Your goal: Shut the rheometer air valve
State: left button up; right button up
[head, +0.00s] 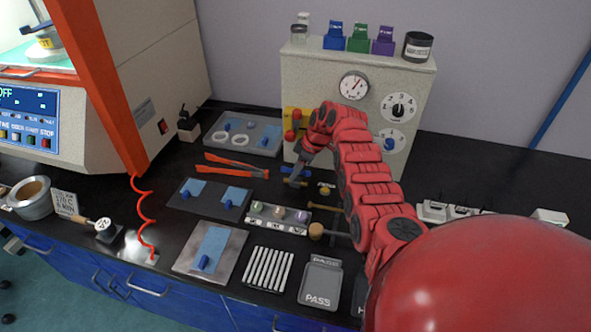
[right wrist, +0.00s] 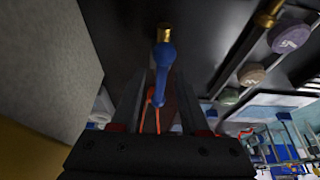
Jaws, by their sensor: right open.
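The air valve has a blue handle on a brass fitting. The handle (head: 291,181) shows in the head view at the foot of the pale gauge cabinet, partly covered by my right gripper (head: 298,168). In the right wrist view the blue handle (right wrist: 164,60) lies in the gap between the two fingers of my right gripper (right wrist: 160,88), with the brass end beyond it. The fingers are apart, one on each side of the handle. I cannot tell whether either finger touches it. My left gripper is not in view.
The cabinet (head: 320,80) with a gauge and dials stands behind. Orange-handled tongs (head: 235,165) lie left of the valve. A sample tray (head: 278,217) and brass-coloured tools (head: 324,190) lie close in front. The rheometer (head: 100,150) stands at left.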

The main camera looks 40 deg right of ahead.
jog(key=shift+f, duration=0.15)
grip_shut()
